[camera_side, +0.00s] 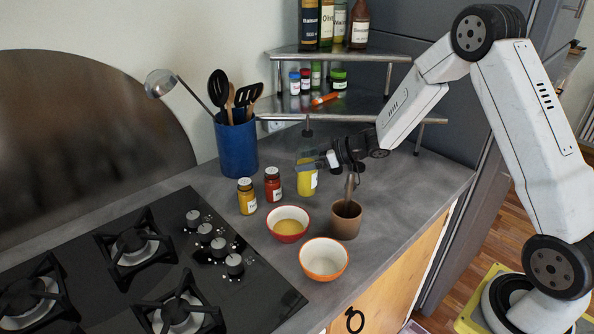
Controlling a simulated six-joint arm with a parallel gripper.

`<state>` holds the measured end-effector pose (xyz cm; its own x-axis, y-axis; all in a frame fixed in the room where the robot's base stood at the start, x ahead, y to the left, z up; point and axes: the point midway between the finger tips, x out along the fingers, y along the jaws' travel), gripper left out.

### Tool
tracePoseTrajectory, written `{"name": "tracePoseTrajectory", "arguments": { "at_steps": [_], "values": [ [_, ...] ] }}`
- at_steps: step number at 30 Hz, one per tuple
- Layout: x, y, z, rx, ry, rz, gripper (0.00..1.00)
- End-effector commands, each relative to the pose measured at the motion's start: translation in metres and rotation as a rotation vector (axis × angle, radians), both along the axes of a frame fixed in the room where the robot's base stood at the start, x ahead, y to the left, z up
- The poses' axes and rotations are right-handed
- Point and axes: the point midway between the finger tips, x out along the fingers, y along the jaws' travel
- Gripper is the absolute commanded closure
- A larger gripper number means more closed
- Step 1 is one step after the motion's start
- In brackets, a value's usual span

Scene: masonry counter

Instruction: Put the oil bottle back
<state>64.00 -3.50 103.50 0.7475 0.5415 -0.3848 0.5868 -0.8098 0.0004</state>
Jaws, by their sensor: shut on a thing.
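A yellow container (307,184) with a pale label, which looks like the oil bottle, is upright at the middle of the counter. My gripper (318,163) reaches in from the right and is shut on its upper part; the dark fingers hide its top. I cannot tell whether its base touches the counter. On the corner rack's top shelf (284,54) stand several bottles, one labelled "Oliv" (327,25), beside a dark bottle (309,22) and a brown bottle (360,28).
A brown cup (346,222) with a wooden handle in it stands just below my gripper. Two bowls, red (289,236) and orange (324,273), are in front. A red jar (273,187), a yellow jar (246,200) and a blue utensil crock (237,152) stand left. The hob (265,297) is front left.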

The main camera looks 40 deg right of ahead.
Motion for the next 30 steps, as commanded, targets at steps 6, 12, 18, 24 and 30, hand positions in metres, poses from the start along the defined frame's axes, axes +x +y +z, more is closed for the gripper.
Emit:
{"name": "tracePoseTrajectory", "arguments": {
  "at_steps": [6, 12, 18, 24, 30],
  "values": [
    [0.001, 0.0, -0.022, 0.002, 0.0, 0.001, 1.0],
    [0.001, 0.0, -0.029, 0.0, -0.004, 0.001, 1.0],
    [0.0, 0.0, -0.029, 0.0, -0.004, 0.001, 1.0],
    [0.0, 0.0, -0.034, 0.001, 0.001, 0.0, 0.18],
    [0.0, 0.0, -0.033, 0.0, 0.0, 0.0, 0.0]
  ]
}}
